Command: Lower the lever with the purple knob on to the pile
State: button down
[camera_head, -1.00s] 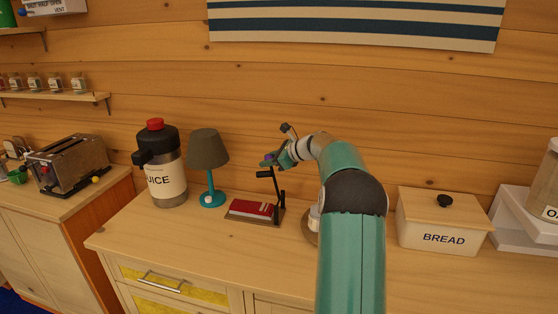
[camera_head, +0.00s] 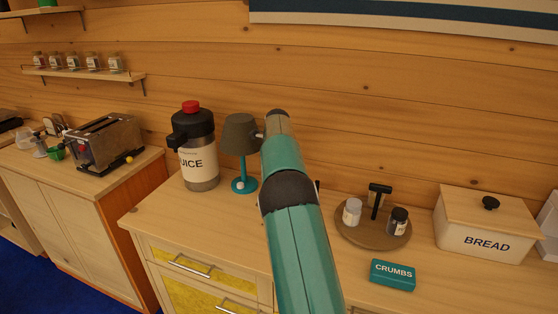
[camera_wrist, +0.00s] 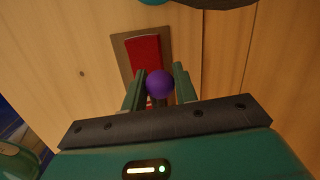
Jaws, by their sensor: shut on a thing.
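In the wrist view my gripper (camera_wrist: 160,74) is shut on the purple knob (camera_wrist: 159,85), which sits between its two green fingers. Beyond the knob lies the red pile (camera_wrist: 144,54) on a brown base plate (camera_wrist: 120,50). The lever's bar is mostly hidden behind the knob and fingers, so its angle is hard to tell. A gap between knob and pile cannot be judged. In the head view my arm hides the gripper, knob and pile.
A teal lamp (camera_head: 244,184) and juice dispenser (camera_head: 198,165) stand left of my arm. To the right are a round tray (camera_head: 365,237) with shakers, a crumbs box (camera_head: 392,275) and a bread box (camera_head: 480,236). The counter's front edge is near.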

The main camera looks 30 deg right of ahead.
jog(key=shift+w+a+f, duration=0.15)
jog(key=shift+w+f, duration=0.05)
jog(key=shift+f, duration=0.85)
jog(key=shift+w+a+f, duration=0.15)
jog(key=shift+f, duration=0.85)
jog(key=c, duration=1.1)
grip_release()
jog(key=shift+c, duration=0.2)
jog(key=shift+r, duration=0.1)
jog(key=v, duration=1.3)
jog(key=shift+r, duration=0.4)
jog(key=shift+s, duration=0.1)
